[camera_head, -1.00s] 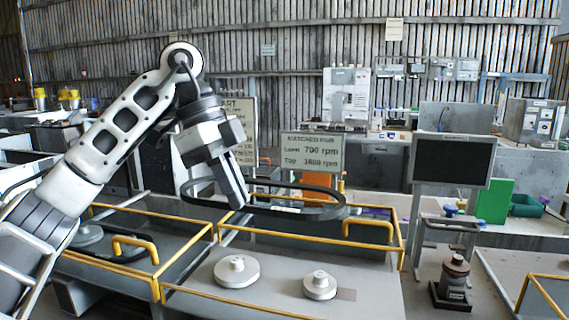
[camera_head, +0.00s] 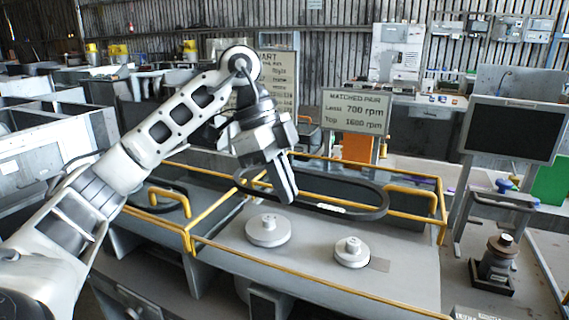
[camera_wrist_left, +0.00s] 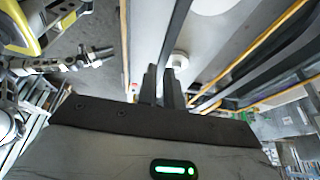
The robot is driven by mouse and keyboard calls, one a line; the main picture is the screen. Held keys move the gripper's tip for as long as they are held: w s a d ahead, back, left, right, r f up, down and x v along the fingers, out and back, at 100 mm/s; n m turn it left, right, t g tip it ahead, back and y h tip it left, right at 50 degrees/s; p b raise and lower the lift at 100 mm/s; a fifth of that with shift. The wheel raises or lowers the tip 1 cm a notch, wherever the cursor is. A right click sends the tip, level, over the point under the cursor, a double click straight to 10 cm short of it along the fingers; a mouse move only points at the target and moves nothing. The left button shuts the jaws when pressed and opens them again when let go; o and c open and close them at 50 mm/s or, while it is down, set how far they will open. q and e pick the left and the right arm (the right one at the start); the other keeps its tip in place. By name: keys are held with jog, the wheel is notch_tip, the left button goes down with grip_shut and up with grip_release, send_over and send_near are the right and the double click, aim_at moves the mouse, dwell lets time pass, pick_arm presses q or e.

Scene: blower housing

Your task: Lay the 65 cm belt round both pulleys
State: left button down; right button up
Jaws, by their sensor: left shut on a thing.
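My left gripper (camera_head: 288,192) is shut on the black belt (camera_head: 372,211) and holds it in the air above the far part of the grey bench top. The belt is a long flat loop with a small light label on its near side. Two pale pulleys stand below and in front of it: a larger one (camera_head: 268,231) on the left and a smaller one (camera_head: 351,252) on the right. The belt is apart from both. In the left wrist view the gripper fingers (camera_wrist_left: 166,88) are seen from behind, with one pale pulley (camera_wrist_left: 178,60) beyond them.
A sign (camera_head: 354,112) reads "MATCHED PAIR", 700 rpm and 1600 rpm. A dark screen (camera_head: 512,129) and a motor-like unit (camera_head: 497,260) stand at right.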

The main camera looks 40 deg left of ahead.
pick_arm(q)
notch_tip(320, 180, down, 4)
jog(key=shift+f+b, duration=0.2)
jog(key=shift+b, duration=0.15)
notch_tip(320, 180, down, 4)
jog(key=b, duration=0.4)
jog(key=shift+r, duration=0.25)
jog(key=shift+f+b, duration=0.4)
jog(key=shift+b, duration=0.1)
jog(key=shift+f, duration=0.65)
pick_arm(e)
jog(key=shift+w+a+f, duration=0.1)
jog(key=shift+a+f, duration=0.15)
jog(key=shift+f, duration=0.45)
jog(key=shift+w+a+f, duration=0.1)
jog(key=shift+a+f, duration=0.15)
jog(key=shift+f, duration=0.45)
pick_arm(q)
jog(key=shift+r, duration=0.1)
pick_arm(e)
jog(key=shift+r, duration=0.45)
jog(key=shift+w+r, duration=0.1)
jog(key=shift+w, duration=0.2)
pick_arm(q)
jog(key=shift+p, duration=0.45)
pick_arm(e)
jog(key=shift+r, duration=0.2)
jog(key=shift+s+f, duration=0.2)
